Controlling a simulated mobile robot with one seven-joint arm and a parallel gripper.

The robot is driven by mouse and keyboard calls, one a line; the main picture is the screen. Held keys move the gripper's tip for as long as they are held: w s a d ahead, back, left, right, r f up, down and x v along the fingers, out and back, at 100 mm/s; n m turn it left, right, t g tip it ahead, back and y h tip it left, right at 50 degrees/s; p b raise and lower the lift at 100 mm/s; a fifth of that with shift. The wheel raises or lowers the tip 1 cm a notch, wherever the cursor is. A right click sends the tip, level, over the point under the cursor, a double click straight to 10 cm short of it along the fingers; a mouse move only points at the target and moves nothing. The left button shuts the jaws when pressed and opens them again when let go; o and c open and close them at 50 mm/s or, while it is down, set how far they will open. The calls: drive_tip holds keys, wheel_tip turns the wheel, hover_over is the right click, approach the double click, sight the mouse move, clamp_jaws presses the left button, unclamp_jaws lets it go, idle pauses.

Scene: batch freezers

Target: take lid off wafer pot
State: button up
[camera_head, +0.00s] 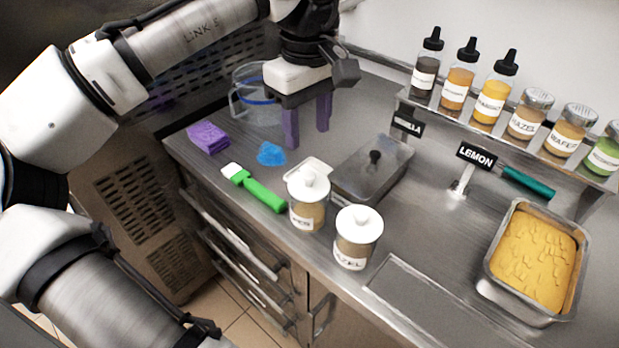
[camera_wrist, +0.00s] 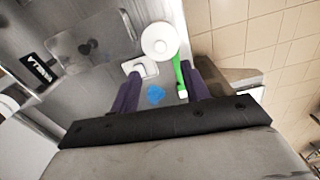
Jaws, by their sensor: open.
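Two lidded pots stand near the counter's front edge. The left pot (camera_head: 305,214) has a white knobbed lid (camera_head: 309,184) seated on it; its label is only partly readable and looks to end in "ER", which fits wafer. That lid also appears from above in the wrist view (camera_wrist: 160,41). The right pot (camera_head: 352,250) has a similar white lid (camera_head: 359,222), and its label reads partly "AZEL". My gripper (camera_head: 308,138) is open and empty, its purple fingers pointing down above the counter, behind the pots and apart from them. Its fingers also show in the wrist view (camera_wrist: 165,82).
A green-handled brush (camera_head: 262,194), blue cloth (camera_head: 271,153), purple sponge (camera_head: 208,137) and small white dish (camera_head: 316,166) lie near the pots. A metal-lidded tub (camera_head: 372,170) is to their right. A clear jug (camera_head: 243,100) stands behind. A pan (camera_head: 490,262) holds yellow gelato.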

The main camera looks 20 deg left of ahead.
sight(308, 174)
wheel_tip(308, 174, down, 3)
drive_tip(key=shift+f, duration=0.15)
drive_tip(key=shift+s+d+f+p, duration=0.1)
drive_tip(key=shift+f+p, duration=0.35)
drive_tip(key=shift+f, duration=0.9)
drive_tip(key=shift+s+f+p, duration=0.1)
drive_tip(key=shift+f+p, duration=0.3)
drive_tip(key=shift+f, duration=0.95)
clamp_jaws()
